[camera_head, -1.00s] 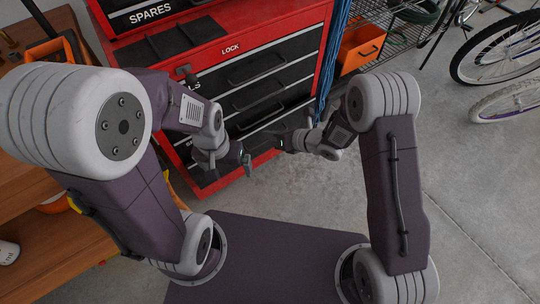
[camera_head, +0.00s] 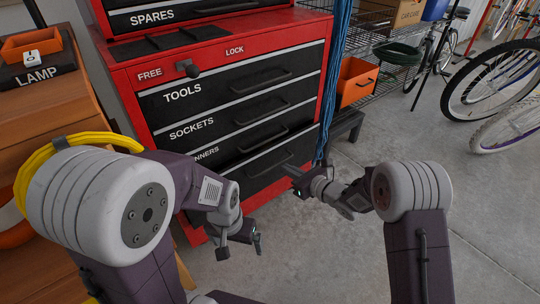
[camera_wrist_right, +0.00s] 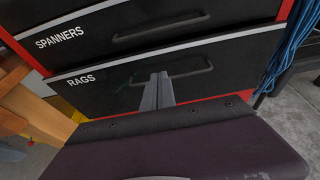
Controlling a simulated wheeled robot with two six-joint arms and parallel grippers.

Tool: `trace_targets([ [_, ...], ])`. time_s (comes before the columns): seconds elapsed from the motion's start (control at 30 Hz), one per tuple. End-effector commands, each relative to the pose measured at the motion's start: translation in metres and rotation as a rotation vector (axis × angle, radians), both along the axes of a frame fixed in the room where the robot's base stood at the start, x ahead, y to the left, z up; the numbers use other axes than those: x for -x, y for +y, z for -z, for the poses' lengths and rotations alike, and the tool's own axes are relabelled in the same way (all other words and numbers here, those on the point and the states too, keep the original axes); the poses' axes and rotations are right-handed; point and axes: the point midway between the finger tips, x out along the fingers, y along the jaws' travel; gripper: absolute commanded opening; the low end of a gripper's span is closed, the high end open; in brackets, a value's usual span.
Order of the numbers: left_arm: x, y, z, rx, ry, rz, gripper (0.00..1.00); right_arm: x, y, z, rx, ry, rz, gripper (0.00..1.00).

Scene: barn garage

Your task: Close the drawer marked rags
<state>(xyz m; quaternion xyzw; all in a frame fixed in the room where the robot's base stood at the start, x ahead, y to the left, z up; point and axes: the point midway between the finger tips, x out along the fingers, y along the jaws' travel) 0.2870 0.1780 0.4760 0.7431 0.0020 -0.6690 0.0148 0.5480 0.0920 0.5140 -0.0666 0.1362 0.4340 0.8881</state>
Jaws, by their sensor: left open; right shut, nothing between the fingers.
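The rags drawer (camera_wrist_right: 110,85) is a black front marked RAGS with a dark bar handle, the lowest labelled front in the right wrist view. In the head view its front (camera_head: 262,172) is low on the red chest, its label hidden behind my left arm. I cannot tell how far it stands out. My right gripper (camera_head: 288,170) is shut and empty in front of this drawer. Its fingers (camera_wrist_right: 159,80) overlap the front left of the handle's middle in the wrist view; contact is unclear. My left gripper (camera_head: 240,246) is open and empty, low before the chest's left part.
Above are the spanners drawer (camera_wrist_right: 150,48), the sockets drawer (camera_head: 225,118) and the tools drawer (camera_head: 215,88). A blue cord (camera_head: 333,80) hangs at the chest's right edge. An orange bin (camera_head: 357,82) and bicycles (camera_head: 500,80) stand right. Concrete floor (camera_head: 400,140) is clear there.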

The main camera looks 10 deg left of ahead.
Motion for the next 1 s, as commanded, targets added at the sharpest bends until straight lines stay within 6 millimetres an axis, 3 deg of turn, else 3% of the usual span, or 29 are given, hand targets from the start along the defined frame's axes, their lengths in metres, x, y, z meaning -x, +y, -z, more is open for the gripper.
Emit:
trace_targets([
  [0.07, 0.0, 0.0, -0.005, 0.0, 0.001, 0.0, 1.0, -0.009, 0.015, 0.005, 0.001, 0.001, -0.003, 0.0],
  [0.1, 0.0, 0.0, 0.008, 0.0, 0.001, 0.0, 1.0, -0.015, 0.021, 0.014, 0.0, -0.002, -0.003, 0.0],
  [0.23, 0.001, 0.0, 0.021, 0.0, 0.002, 0.0, 1.0, -0.032, 0.042, 0.024, 0.0, -0.002, -0.002, 0.0],
  [0.43, 0.001, 0.0, 0.033, 0.0, 0.002, 0.0, 1.0, -0.052, 0.068, 0.024, -0.001, -0.002, -0.002, 0.0],
  [1.0, 0.001, 0.0, 0.037, 0.0, 0.002, 0.0, 1.0, -0.063, 0.081, 0.021, -0.001, -0.001, 0.0, 0.0],
])
